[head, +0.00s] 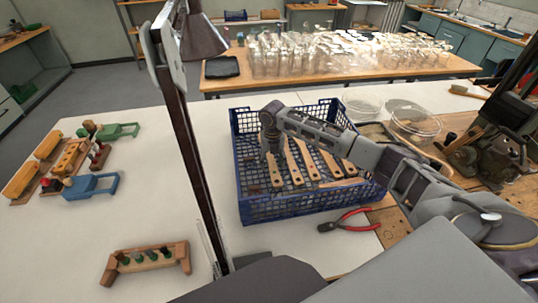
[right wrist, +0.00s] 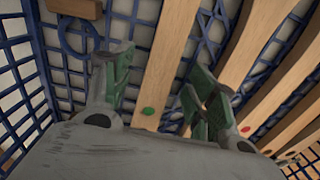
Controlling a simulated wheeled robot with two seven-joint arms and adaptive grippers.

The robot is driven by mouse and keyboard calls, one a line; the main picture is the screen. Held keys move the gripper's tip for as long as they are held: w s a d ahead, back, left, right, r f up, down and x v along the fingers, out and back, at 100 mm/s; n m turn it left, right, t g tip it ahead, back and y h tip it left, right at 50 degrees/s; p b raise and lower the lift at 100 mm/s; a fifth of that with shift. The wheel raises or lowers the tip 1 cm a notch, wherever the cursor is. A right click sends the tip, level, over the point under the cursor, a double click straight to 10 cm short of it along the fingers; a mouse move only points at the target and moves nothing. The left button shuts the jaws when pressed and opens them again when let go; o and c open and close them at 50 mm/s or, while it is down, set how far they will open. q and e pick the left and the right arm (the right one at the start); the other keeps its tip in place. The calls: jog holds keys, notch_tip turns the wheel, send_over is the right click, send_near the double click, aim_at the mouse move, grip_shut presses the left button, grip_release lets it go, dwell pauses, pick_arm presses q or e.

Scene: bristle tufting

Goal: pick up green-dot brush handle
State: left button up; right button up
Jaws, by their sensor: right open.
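The green-dot brush handle (right wrist: 163,65) is a pale wooden strip with a green dot near its end. It lies in the blue mesh crate (head: 285,208) with several other wooden handles. My right gripper (head: 268,152) reaches down into the left part of the crate. In the right wrist view my right gripper (right wrist: 160,88) is open, with its greenish fingers on either side of the green-dot handle. I cannot tell whether they touch it. A neighbouring handle with a red dot (right wrist: 225,75) lies just right of the right finger. My left gripper is not in view.
Red-handled pliers (head: 348,222) lie in front of the crate. A lamp post (head: 185,140) rises left of it. Wooden blocks and green and blue tools stand at the table's left, and a wooden rack (head: 146,262) at the front. White table between them is clear.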

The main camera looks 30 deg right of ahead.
jog(key=c, duration=1.1)
jog(key=shift+r, duration=0.1)
jog(key=shift+c, duration=0.2)
notch_tip(320, 180, up, 18)
jog(key=shift+p, duration=0.4)
